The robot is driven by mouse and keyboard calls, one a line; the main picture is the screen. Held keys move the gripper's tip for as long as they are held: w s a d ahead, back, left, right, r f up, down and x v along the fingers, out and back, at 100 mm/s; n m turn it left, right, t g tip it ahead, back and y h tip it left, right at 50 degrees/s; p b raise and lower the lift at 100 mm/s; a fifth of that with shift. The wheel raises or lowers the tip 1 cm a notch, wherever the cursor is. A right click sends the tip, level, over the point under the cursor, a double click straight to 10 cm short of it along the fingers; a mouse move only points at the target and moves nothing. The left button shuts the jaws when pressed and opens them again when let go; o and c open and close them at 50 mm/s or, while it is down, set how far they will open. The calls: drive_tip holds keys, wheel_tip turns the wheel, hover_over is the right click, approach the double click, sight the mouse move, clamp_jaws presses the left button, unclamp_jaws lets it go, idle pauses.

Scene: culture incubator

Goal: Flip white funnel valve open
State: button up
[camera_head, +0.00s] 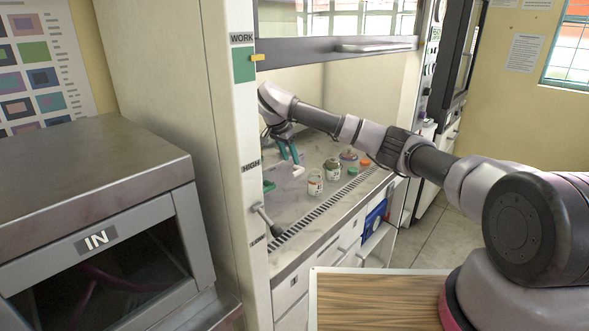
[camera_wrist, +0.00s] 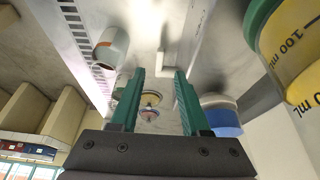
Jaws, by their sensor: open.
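My gripper (camera_head: 288,152) reaches into the hood at its left end, above the work surface. In the wrist view its two green fingers (camera_wrist: 156,76) are apart. Small round items (camera_wrist: 151,98) show between the fingers, beyond them; I cannot tell any contact. A bottle of yellow liquid (camera_wrist: 292,52) with a green rim and mL marks is close on the right. A container with blue liquid (camera_wrist: 222,118) is beside the right finger. I cannot clearly make out the white funnel or its valve in either view; the arm may hide them.
A white jar (camera_head: 315,183), a second jar (camera_head: 332,170), a green cap (camera_head: 352,171) and an orange cap (camera_head: 365,162) stand on the hood surface. The raised glass sash (camera_head: 335,48) hangs above my arm. The hood's left post (camera_head: 244,130) stands near my gripper.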

sight(296, 172)
drive_tip(key=x, duration=0.6)
drive_tip(key=shift+w, duration=0.1)
clamp_jaws()
